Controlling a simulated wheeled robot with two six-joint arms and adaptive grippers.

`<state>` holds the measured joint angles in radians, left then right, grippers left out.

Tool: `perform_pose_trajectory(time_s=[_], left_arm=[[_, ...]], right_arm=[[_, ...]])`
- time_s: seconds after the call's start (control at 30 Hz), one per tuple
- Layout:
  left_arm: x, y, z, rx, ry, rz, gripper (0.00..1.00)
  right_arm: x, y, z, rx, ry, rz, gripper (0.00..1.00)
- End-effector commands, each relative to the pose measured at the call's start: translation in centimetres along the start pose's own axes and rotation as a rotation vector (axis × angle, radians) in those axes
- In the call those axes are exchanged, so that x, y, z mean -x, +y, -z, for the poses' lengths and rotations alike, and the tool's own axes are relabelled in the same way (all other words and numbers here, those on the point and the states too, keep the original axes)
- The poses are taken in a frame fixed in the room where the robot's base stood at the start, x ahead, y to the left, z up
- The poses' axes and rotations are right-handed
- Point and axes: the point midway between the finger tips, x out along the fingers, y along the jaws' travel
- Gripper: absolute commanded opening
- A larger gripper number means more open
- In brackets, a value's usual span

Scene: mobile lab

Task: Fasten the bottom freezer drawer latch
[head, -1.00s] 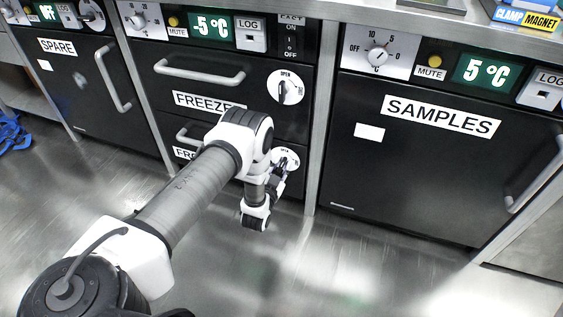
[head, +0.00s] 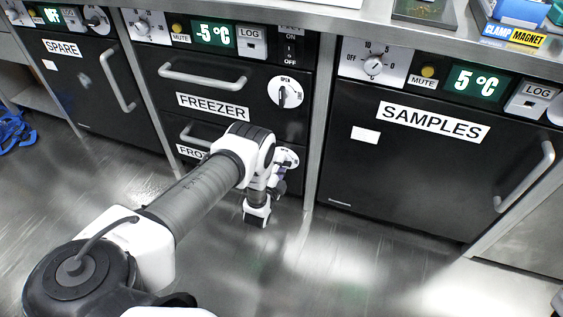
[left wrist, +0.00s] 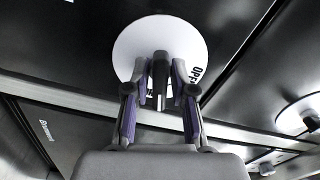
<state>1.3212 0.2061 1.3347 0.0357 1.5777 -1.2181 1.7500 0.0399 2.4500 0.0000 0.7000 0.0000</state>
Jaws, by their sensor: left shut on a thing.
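The bottom freezer drawer (head: 205,133) is black, under the upper FREEZER drawer, and its front sits flush with it as far as I can tell. Its latch (head: 288,156) is a white round plate at the drawer's right side, partly hidden by my left arm. In the left wrist view the latch plate (left wrist: 180,35) fills the upper middle, with an OPEN mark at its right. My left gripper (head: 279,180) is at this latch. In the left wrist view the left gripper's fingers (left wrist: 161,75) are shut on the dark grey latch knob (left wrist: 159,68).
The upper drawer's latch (head: 285,92) is above, with its knob upright. The SAMPLES door (head: 400,175) is to the right and the SPARE door (head: 85,90) to the left, both closed. The metal floor (head: 340,260) in front is clear. Blue material (head: 14,130) lies at far left.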

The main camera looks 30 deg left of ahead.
Motion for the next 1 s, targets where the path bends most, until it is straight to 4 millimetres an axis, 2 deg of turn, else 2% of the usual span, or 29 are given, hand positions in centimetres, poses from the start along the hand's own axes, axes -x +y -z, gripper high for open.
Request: perform_pose_trajectory(time_s=[0.2, 0.43, 1.0], left_arm=[[0.02, -0.07, 0.06, -0.16, 0.0, -0.001, 0.0], [-0.01, -0.03, 0.04, -0.27, 0.0, -0.001, 0.0], [0.02, 0.06, 0.0, -0.318, 0.0, -0.001, 0.0]], right_arm=[[0.77, -0.01, 0.0, 0.0, 0.0, 0.0, 0.0], [1.1, -0.01, 0.0, 0.0, 0.0, 0.0, 0.0], [1.19, -0.01, 0.0, 0.0, 0.0, 0.0, 0.0]])
